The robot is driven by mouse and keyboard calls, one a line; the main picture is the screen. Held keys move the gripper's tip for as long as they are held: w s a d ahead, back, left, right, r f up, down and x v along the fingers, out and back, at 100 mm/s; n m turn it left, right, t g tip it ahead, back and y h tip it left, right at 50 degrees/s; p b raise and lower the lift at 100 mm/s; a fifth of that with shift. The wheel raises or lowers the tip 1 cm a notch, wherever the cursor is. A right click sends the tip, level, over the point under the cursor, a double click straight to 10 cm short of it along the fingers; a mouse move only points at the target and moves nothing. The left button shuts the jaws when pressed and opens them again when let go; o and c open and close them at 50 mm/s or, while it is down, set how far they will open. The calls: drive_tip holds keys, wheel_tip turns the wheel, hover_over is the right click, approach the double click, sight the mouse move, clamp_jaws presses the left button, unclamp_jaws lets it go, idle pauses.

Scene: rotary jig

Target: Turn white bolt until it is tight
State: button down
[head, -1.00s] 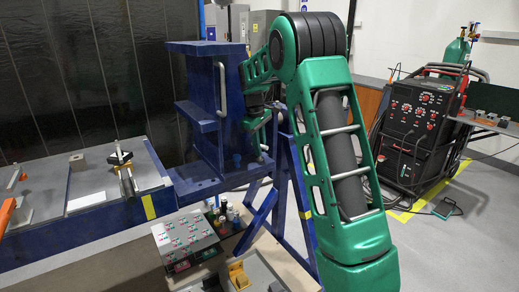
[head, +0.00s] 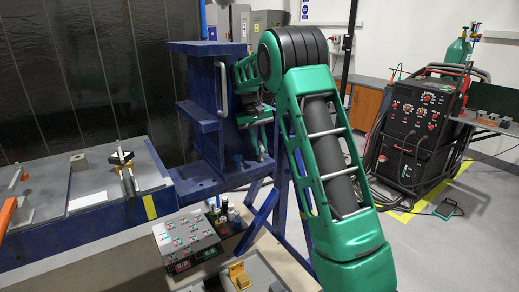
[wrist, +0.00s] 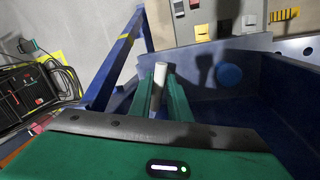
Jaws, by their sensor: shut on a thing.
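The white bolt (wrist: 158,86) is a pale upright cylinder in the wrist view, standing at the edge of the blue jig (wrist: 205,118). My gripper (wrist: 161,88) has its two green fingers on either side of the bolt and is shut on it. In the head view my gripper (head: 262,150) is at the right side of the blue jig (head: 204,108), low near its ledge. The bolt is too small and covered to make out clearly there. How far the bolt is screwed in cannot be seen.
A blue round knob (wrist: 229,74) sits on the jig right of the bolt. A control box (head: 186,236) and small bottles stand below the jig. A workbench (head: 100,190) is at left.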

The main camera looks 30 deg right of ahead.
idle(0.6)
drive_tip(key=c, duration=1.7)
unclamp_jaws()
